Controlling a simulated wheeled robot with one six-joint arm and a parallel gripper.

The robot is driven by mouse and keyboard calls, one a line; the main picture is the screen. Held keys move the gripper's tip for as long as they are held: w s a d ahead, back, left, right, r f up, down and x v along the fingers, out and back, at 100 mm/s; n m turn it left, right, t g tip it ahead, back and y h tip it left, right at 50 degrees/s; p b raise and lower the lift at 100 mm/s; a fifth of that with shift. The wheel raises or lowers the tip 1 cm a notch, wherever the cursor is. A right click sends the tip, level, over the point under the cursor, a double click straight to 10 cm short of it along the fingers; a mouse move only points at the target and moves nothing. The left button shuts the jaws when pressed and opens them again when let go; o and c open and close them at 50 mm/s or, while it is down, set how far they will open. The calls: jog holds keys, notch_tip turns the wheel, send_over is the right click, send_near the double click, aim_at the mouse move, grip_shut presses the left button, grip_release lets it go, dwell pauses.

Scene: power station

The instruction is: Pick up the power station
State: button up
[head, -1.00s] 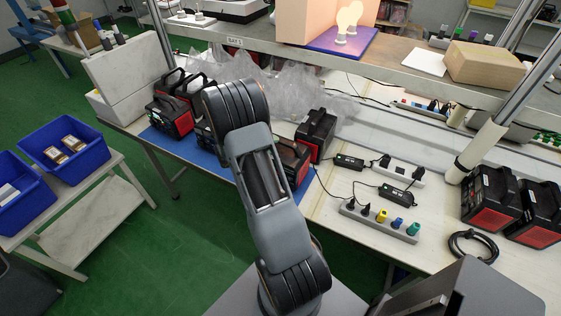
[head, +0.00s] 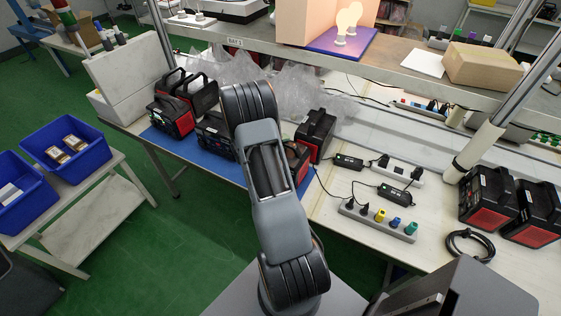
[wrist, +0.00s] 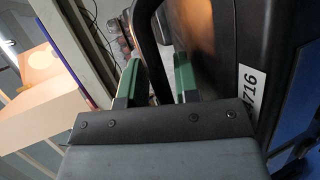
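Several black power stations with red fronts stand on the bench. A group at the left includes one at the front (head: 172,118) and one behind it (head: 203,95) on a blue mat; another (head: 316,135) stands right of my arm, with one partly hidden beside it. My arm hides my gripper in the head view. In the wrist view, my gripper (wrist: 158,75) has its green-padded fingers apart beside a large black power station (wrist: 232,50) with a white label ending in 716. Its black handle (wrist: 150,35) passes between the fingers; firm contact cannot be told.
Two more power stations (head: 487,197) stand at the right with a coiled cable (head: 470,245). Power strips (head: 378,222) and adapters lie mid-bench. Crumpled clear plastic (head: 270,85) lies behind the mat. A shelf (head: 400,70) overhangs the bench. Blue bins (head: 65,150) stand at the left.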

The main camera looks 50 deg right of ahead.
grip_shut()
dwell(1.0)
